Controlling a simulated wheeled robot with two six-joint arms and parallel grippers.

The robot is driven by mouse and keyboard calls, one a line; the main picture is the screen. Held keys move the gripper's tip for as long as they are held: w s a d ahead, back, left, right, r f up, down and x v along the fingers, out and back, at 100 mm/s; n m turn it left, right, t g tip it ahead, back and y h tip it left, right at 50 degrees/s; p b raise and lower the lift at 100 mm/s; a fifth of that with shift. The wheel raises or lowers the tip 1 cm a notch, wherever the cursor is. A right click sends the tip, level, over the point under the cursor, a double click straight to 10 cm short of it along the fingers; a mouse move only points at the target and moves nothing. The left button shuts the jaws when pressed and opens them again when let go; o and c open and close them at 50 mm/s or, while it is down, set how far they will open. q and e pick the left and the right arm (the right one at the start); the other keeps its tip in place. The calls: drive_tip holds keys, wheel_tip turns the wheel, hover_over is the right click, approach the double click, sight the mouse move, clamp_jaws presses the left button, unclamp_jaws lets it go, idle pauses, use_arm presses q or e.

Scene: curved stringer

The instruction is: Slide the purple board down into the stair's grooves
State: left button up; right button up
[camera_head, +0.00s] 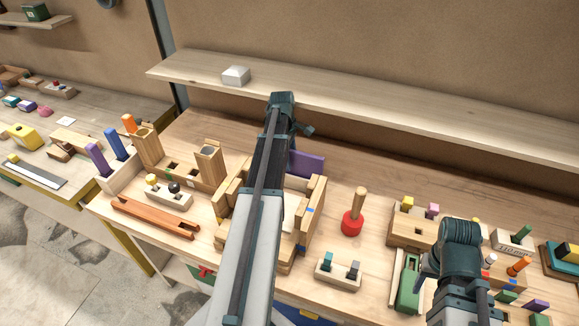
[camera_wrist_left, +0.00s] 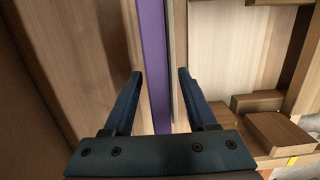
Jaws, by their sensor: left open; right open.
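The purple board (camera_head: 306,163) stands in the wooden stair (camera_head: 312,215), partly hidden behind my left arm. In the left wrist view, the purple board (camera_wrist_left: 153,55) shows as a narrow upright strip between the fingers of my left gripper (camera_wrist_left: 160,74). The fingers are open, one on each side of the strip, with gaps visible. How deep the board sits in the grooves is not visible. In the head view, the left wrist is above and behind the stair, its fingers hidden. My right gripper (camera_head: 458,262) is at the lower right, away from the board; its fingertips are hard to see.
A red-based peg (camera_head: 352,222) stands right of the stair, and a small block with pegs (camera_head: 338,272) lies in front. A shelf with a white block (camera_head: 236,75) runs behind. Toy blocks crowd the right.

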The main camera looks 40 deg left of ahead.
use_arm(q)
clamp_jaws()
idle(1.3)
